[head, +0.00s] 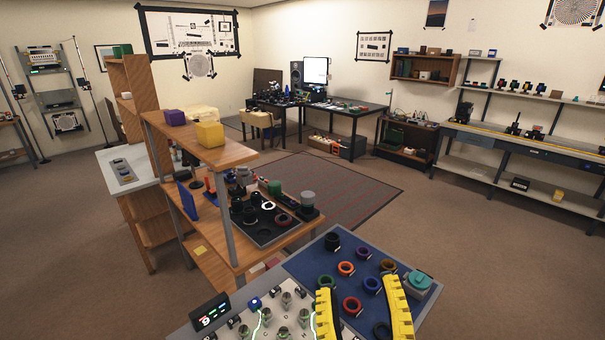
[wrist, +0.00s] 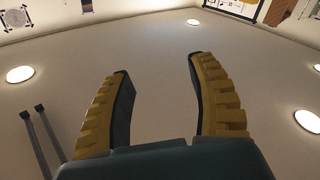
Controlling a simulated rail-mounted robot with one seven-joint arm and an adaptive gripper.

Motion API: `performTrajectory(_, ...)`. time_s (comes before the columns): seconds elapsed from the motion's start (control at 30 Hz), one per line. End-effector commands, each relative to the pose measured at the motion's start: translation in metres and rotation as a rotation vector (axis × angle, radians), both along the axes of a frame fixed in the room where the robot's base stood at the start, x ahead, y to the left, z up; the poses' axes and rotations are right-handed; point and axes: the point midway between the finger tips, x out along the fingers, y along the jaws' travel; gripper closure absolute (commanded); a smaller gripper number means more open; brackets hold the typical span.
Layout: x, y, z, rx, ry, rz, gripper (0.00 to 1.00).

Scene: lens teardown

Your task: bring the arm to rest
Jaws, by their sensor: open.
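My gripper (wrist: 160,85) shows in the wrist view with its two yellow, dark-lined fingers spread apart and nothing between them. That view faces the pale ceiling and its round lights, so the fingers point away from any table. In the head view the two yellow fingers (head: 360,295) rise at the bottom, in front of the blue mat (head: 303,262). They are apart, and no object is held between them. The rest of the arm is mostly out of the picture.
Several coloured rings, including an orange ring (head: 346,268), and a teal round part (head: 418,281) lie on the mat. A wooden shelf bench (head: 215,155) with a dark tray of lens parts (head: 262,240) stands to the left. Open floor (head: 480,250) lies to the right.

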Motion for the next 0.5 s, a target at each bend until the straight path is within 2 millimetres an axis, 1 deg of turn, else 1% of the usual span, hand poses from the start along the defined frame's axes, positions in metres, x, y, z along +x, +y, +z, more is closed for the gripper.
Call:
performTrajectory(0.03,-0.019,0.0,0.027,0.066,-0.099,0.009,0.42)
performTrajectory(0.07,-0.031,0.0,0.043,0.117,-0.161,0.02,0.42)
performTrajectory(0.1,-0.045,0.0,0.063,0.203,-0.245,0.044,0.42)
performTrajectory(0.17,-0.044,0.0,0.073,0.347,-0.281,0.083,0.42)
performTrajectory(0.2,-0.044,0.0,0.106,0.334,-0.277,0.079,0.42)
performTrajectory(0.37,-0.043,0.0,0.166,0.333,-0.273,0.078,0.42)
performTrajectory(0.4,-0.043,0.0,0.182,0.334,-0.272,0.077,0.42)
performTrajectory(0.47,-0.043,0.0,0.207,0.335,-0.272,0.077,0.42)
performTrajectory(0.5,-0.043,0.0,0.225,0.336,-0.271,0.078,0.42)
